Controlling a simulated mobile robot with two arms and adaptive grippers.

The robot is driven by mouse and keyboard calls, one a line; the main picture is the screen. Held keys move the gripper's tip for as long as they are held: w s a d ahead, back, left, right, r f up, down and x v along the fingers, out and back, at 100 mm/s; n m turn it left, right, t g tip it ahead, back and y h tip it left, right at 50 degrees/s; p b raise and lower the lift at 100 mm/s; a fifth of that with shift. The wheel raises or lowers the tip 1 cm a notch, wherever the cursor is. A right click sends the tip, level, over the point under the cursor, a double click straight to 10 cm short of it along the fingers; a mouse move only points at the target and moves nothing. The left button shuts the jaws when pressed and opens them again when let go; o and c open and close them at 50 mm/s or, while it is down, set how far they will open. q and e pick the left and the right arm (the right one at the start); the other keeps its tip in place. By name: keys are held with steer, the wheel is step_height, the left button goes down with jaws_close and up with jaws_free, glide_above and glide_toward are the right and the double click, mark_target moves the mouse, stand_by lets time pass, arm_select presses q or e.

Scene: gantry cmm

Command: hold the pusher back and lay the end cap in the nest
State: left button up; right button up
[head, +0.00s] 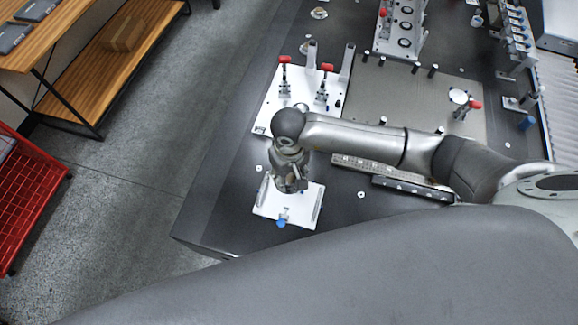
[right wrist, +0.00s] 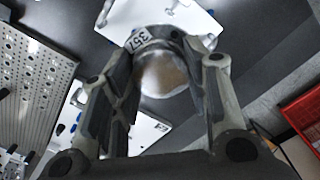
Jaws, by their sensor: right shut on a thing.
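My right gripper (head: 290,188) is over a small white plate (head: 267,209) near the table's front left corner. In the right wrist view the right gripper (right wrist: 167,55) is shut on the end cap (right wrist: 162,76), a round grey metal piece with a light rim marked "357". The small plate carries a blue knob (head: 281,223) at its front edge, which looks like the pusher's. The plate (right wrist: 150,14) also shows beyond the fingertips in the right wrist view. The gripper hides much of the plate, so I cannot make out the nest. My left gripper is out of view.
A larger white plate (head: 300,92) with red-handled clamps (head: 326,68) stands behind the gripper. A red crate (head: 30,195) and wooden shelf (head: 115,45) are off the table at left.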

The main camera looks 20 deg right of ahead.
steer(key=shift+s+f+b, duration=0.1)
steer(key=shift+f+b, duration=0.3)
steer(key=shift+f, duration=0.3)
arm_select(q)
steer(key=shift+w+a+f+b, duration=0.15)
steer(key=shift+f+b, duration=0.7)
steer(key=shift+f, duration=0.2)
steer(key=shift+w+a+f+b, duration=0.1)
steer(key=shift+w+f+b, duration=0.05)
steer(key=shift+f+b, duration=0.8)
arm_select(e)
step_height(320, 180, down, 6)
